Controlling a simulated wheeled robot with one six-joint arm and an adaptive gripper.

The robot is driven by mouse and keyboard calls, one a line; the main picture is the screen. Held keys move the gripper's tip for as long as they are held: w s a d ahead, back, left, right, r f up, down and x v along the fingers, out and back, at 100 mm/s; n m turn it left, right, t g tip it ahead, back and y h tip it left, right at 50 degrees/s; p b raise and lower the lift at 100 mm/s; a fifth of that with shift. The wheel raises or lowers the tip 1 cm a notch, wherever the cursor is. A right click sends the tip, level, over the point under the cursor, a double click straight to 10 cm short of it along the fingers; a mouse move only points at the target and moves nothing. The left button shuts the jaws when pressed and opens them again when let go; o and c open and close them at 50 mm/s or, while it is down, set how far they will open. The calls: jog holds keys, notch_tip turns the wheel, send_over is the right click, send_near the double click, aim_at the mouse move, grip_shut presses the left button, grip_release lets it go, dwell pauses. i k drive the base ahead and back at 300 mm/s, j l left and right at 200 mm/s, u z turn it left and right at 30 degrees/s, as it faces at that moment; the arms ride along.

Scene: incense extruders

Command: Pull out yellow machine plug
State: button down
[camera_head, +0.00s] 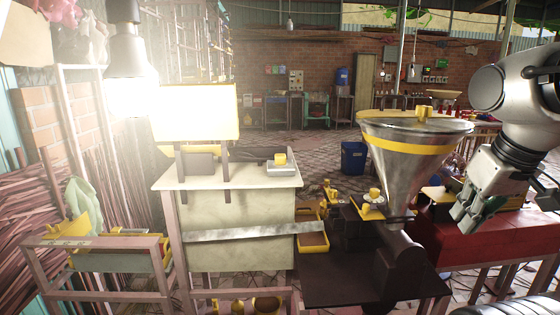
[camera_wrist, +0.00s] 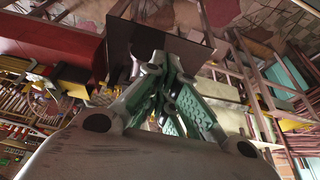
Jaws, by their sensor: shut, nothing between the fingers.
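No plug can be made out for certain. A yellow piece (camera_head: 280,159) sits on a small grey box (camera_head: 281,170) on top of the pale machine (camera_head: 238,212) at left centre. The machine also carries a bright yellow-edged panel (camera_head: 195,112). My gripper (camera_head: 463,214) hangs at the right, beside the metal funnel (camera_head: 400,165), pointing down and left. It is well to the right of the pale machine and holds nothing. In the wrist view my gripper (camera_wrist: 163,72) shows its green-padded fingers closed together.
The funnel stands over a dark machine (camera_head: 395,265) between my gripper and the pale machine. A yellow-topped part (camera_head: 373,200) is by the funnel. A red table (camera_head: 480,236) lies below my gripper. A blue bin (camera_head: 354,157) stands on the open paved floor behind.

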aim_at(279, 159)
jog(key=i+j, duration=0.7)
jog(key=j, duration=0.1)
